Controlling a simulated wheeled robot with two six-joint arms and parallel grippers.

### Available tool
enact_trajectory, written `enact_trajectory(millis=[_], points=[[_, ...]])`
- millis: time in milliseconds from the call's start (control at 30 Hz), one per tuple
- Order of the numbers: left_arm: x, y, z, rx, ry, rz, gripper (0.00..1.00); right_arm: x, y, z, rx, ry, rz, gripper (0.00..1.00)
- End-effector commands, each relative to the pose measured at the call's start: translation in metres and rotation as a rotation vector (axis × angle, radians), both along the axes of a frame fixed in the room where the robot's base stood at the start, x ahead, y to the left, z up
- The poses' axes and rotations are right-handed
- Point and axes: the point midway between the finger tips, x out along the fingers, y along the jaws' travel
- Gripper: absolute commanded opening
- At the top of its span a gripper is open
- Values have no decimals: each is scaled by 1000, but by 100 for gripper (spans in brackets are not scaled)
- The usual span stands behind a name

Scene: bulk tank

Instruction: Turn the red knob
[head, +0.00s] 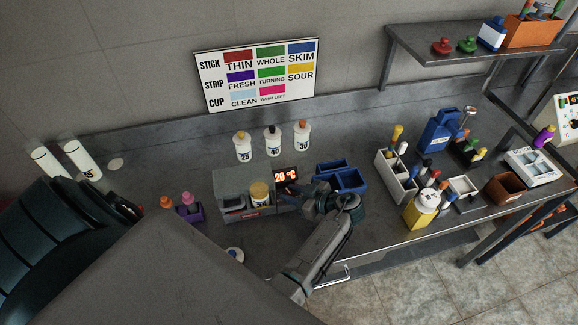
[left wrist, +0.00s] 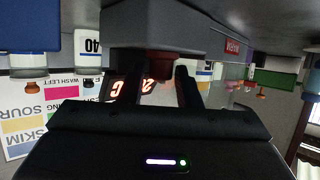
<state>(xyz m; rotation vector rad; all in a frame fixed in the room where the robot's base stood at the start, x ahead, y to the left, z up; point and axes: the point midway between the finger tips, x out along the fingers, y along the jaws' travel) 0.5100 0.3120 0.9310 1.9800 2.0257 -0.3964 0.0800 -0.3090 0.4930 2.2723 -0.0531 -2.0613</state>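The red knob (left wrist: 160,62) shows dark red in the left wrist view, on the front of a grey warmer box, just beside its lit red display (left wrist: 150,87). That view is upside down. My left gripper (left wrist: 161,72) has its two dark fingers apart, one on either side of the knob; I cannot tell whether they touch it. In the head view the grey warmer (head: 232,186) stands mid-bench, its display (head: 286,176) reading 20 °C. My left gripper (head: 299,190) is at its right front and hides the knob there. My right gripper is not in view.
White bottles (head: 273,141) marked 25, 40 and 30 stand behind the warmer. A blue bin (head: 350,180) is close on the gripper's right. A purple holder (head: 190,213) stands left. Racks and a yellow-based container (head: 420,213) crowd the right.

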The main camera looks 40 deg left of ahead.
Motion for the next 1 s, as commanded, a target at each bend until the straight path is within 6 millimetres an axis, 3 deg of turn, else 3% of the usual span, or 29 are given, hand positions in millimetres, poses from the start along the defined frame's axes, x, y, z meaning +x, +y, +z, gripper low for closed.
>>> enact_trajectory(millis=[167, 333, 667, 1000], points=[[0, 0, 0, 0, 0, 0, 30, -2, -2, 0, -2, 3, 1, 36], [0, 0, 0, 0, 1, 0, 0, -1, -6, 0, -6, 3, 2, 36], [-2, 0, -1, -1, 1, -36, 0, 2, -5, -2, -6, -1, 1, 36], [-6, 1, -3, 0, 1, -253, 0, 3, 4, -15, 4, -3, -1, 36]])
